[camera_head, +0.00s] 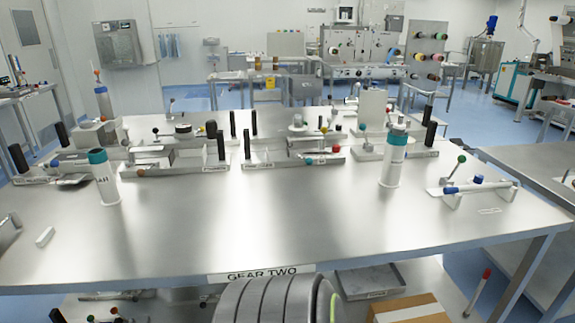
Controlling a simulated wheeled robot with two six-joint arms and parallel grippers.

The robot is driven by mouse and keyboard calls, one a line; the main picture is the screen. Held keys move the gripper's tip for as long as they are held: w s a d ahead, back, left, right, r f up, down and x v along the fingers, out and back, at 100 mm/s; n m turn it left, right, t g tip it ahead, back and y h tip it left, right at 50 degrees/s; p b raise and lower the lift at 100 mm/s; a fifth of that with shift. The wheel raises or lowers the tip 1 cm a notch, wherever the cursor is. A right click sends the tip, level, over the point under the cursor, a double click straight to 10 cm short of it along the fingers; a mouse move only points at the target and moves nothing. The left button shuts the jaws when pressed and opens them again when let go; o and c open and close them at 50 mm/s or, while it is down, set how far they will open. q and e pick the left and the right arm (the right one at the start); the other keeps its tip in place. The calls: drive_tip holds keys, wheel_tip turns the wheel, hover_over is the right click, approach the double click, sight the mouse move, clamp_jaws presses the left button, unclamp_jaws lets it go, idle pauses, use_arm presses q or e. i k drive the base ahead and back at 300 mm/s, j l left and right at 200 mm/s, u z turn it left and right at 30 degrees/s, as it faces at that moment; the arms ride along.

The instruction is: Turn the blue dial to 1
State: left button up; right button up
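A small blue dial-like knob (478,180) sits on a white fixture (475,190) at the right end of the steel table. A blue-ended handle (451,190) points left from the same fixture, and a lever with a green ball (461,159) rises beside it. I cannot tell which blue part is the dial. No number or pointer marking is readable at this size. I cannot make out either of my grippers in this view.
The steel table (250,225), labelled "GEAR TWO", has a mostly clear front half. White bottles with teal caps stand left (104,180) and right (393,160). Several fixtures with black posts and coloured knobs line the back. A small white block (45,237) lies at left.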

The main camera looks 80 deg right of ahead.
sight(478, 178)
drive_tip(key=z, duration=4.05)
drive_tip(key=i+l, duration=0.15)
drive_tip(key=l, duration=0.2)
